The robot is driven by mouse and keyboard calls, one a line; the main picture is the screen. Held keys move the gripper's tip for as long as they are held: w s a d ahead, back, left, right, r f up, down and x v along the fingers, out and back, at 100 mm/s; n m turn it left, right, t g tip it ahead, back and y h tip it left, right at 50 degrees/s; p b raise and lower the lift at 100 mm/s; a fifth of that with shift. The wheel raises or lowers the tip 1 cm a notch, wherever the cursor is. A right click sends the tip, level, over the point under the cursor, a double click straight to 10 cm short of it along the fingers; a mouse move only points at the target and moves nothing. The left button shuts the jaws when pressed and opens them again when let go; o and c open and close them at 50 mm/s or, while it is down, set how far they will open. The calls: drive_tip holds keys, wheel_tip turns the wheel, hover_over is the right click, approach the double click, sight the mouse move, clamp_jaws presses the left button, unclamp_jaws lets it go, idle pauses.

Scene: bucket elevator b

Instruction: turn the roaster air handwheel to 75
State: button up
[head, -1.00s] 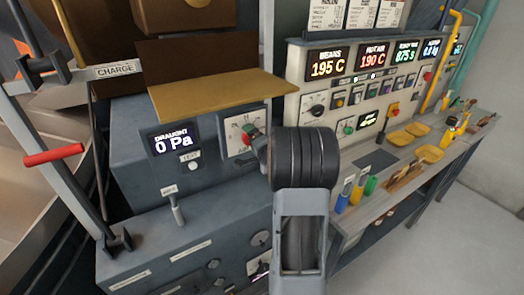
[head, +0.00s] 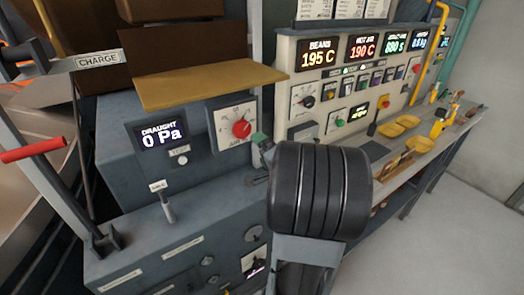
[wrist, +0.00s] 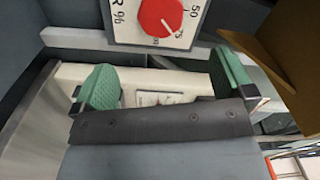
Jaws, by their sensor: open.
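The roaster air handwheel is a red round knob (head: 241,129) on a white dial plate (head: 222,113) beside the draught display. In the wrist view, the red knob (wrist: 160,17) is cut by the top edge, and its white mark points about towards the 75 on the scale. My gripper (head: 259,141) is just to the lower right of the knob in the head view, apart from it. In the wrist view, the two green fingers of my gripper (wrist: 164,82) are wide apart with nothing between them. The black wrist hides part of my gripper in the head view.
The draught display (head: 160,135) reads 0 Pa. A brown-yellow shelf (head: 208,86) juts out just above the dial plate. A small lever (head: 166,203) stands up below left. The control panel (head: 296,75) and a bench with yellow trays (head: 391,131) are at right.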

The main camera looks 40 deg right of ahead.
idle(0.5)
drive_tip(key=s+d+f+n+g+h, duration=0.3)
drive_tip(key=s+f+n+g+h, duration=0.15)
drive_tip(key=s+f+g, duration=0.4)
drive_tip(key=s+a+r+n+g+y, duration=0.1)
drive_tip(key=a+n, duration=0.4)
drive_tip(key=a, duration=0.9)
drive_tip(key=s+a+r+n+g+y, duration=0.2)
drive_tip(key=a+r+n+g+y, duration=0.2)
drive_tip(key=a, duration=1)
drive_tip(key=shift+r+n+y, duration=0.6)
drive_tip(key=shift+n+y, duration=0.45)
drive_tip(key=shift+n, duration=0.2)
drive_tip(key=shift+s+d, duration=0.1)
drive_tip(key=shift+c, duration=0.3)
